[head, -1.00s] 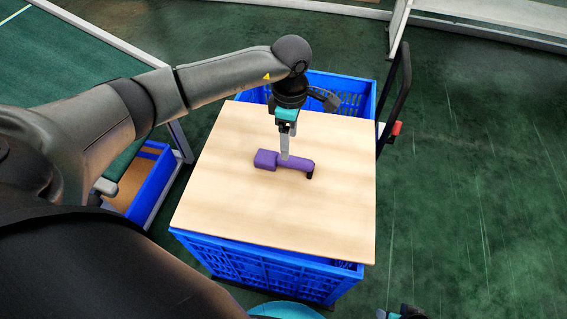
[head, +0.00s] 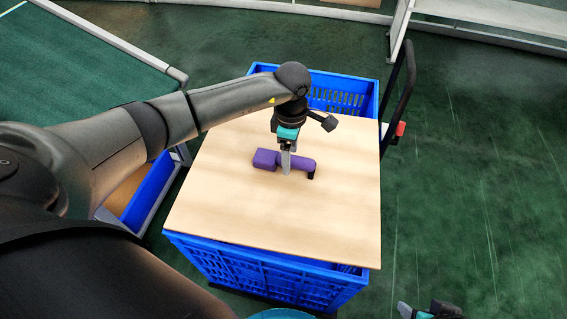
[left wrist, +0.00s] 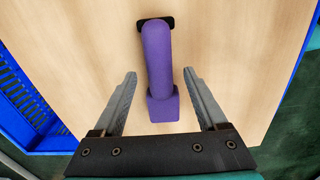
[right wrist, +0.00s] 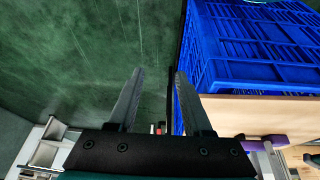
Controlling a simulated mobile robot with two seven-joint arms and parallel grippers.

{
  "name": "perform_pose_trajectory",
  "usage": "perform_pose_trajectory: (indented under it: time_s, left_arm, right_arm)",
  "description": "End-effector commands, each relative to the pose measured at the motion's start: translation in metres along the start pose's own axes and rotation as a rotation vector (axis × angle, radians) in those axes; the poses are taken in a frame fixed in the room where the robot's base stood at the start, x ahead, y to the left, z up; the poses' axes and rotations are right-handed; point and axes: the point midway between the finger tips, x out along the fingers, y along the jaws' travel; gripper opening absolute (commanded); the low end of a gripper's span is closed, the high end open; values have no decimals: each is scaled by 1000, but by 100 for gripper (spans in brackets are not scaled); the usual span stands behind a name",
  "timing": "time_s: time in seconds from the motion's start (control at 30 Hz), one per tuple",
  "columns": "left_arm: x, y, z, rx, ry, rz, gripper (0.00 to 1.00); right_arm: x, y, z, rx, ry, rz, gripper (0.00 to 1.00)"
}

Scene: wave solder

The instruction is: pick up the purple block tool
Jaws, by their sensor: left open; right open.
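The purple block tool (head: 266,159) lies on a light wooden board, with a blocky purple end at the left and a black tip at the right. My left gripper (head: 286,172) is right above its middle, pointing down. In the left wrist view the tool (left wrist: 159,60) runs between the two open fingers (left wrist: 160,75), its block end nearest the gripper. I cannot tell how far the fingertips are above the board. My right gripper (right wrist: 155,72) is open and empty, off to the side of the crate; part of it shows in the head view (head: 425,311).
The wooden board (head: 230,205) rests on a blue crate (head: 265,275). A black cart handle (head: 402,95) with a red part stands at the right. Another blue bin (head: 148,195) is at the left. Green floor at the right is clear.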

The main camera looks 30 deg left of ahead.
Motion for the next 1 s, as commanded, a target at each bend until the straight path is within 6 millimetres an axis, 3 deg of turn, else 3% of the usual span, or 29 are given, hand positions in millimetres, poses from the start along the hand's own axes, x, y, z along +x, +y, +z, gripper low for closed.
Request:
perform_pose_trajectory:
  time_s: [0.13,0.47,1.0]
  left_arm:
    - [11,0,0,0,-1,-1,75]
    - [12,0,0,0,0,0,75]
    - [12,0,0,0,0,0,14]
  right_arm:
    - [-9,0,-3,0,15,1,50]
    - [-13,0,-4,1,19,2,50]
    - [-13,1,-5,1,21,2,50]
